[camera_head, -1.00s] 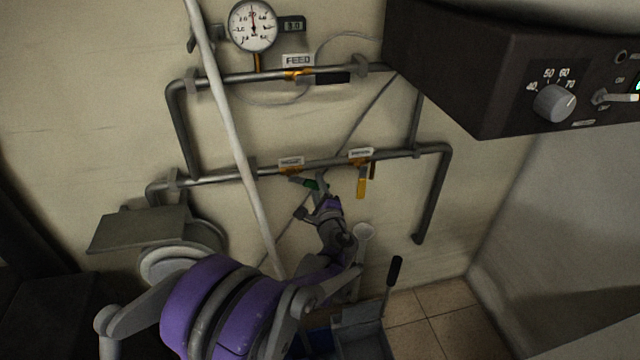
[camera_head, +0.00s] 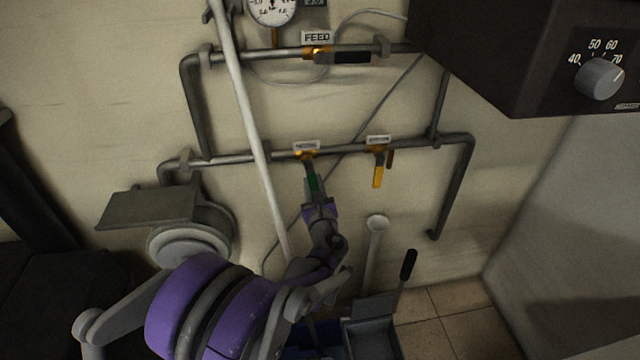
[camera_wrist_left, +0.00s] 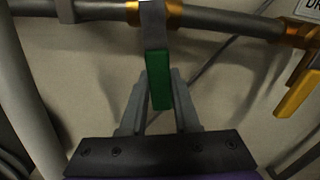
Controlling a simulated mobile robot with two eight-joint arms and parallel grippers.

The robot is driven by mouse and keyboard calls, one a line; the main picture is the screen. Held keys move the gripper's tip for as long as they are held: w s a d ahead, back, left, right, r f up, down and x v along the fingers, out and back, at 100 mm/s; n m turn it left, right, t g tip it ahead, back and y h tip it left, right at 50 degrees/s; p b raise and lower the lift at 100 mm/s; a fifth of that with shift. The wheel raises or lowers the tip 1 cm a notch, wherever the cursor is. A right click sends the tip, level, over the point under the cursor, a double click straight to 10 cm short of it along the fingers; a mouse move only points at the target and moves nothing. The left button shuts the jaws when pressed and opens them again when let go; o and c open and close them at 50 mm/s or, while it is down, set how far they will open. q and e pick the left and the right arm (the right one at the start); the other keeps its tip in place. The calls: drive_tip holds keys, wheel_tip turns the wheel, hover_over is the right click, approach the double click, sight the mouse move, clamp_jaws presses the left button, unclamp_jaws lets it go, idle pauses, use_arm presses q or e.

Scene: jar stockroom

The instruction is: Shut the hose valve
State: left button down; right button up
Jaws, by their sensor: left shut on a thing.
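A valve with a green lever (camera_head: 313,183) sits on the lower pipe, at a brass fitting (camera_head: 306,154) under a small label too blurred to read. The lever hangs down, across the line of the pipe. My left gripper (camera_head: 315,190) is shut on the green lever. In the left wrist view the green grip (camera_wrist_left: 160,86) stands between the two grey fingers, with its grey upper part rising to the brass fitting on the pipe. My right gripper is not in view.
A yellow lever (camera_head: 378,176) hangs from the same pipe to the right. The FEED valve's black lever (camera_head: 352,57) lies along the upper pipe. A pale pole (camera_head: 250,120) leans just left of the valve. A dustpan (camera_head: 372,330) stands on the floor below.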

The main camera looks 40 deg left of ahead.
use_arm(q)
drive_tip(key=shift+s+a+f+m, duration=0.1)
drive_tip(key=shift+s+a+m, duration=0.35)
drive_tip(key=shift+m, duration=0.55)
drive_tip(key=shift+s, duration=0.1)
drive_tip(key=c, duration=0.6)
unclamp_jaws()
drive_tip(key=shift+c, duration=0.2)
drive_tip(key=v, duration=1.1)
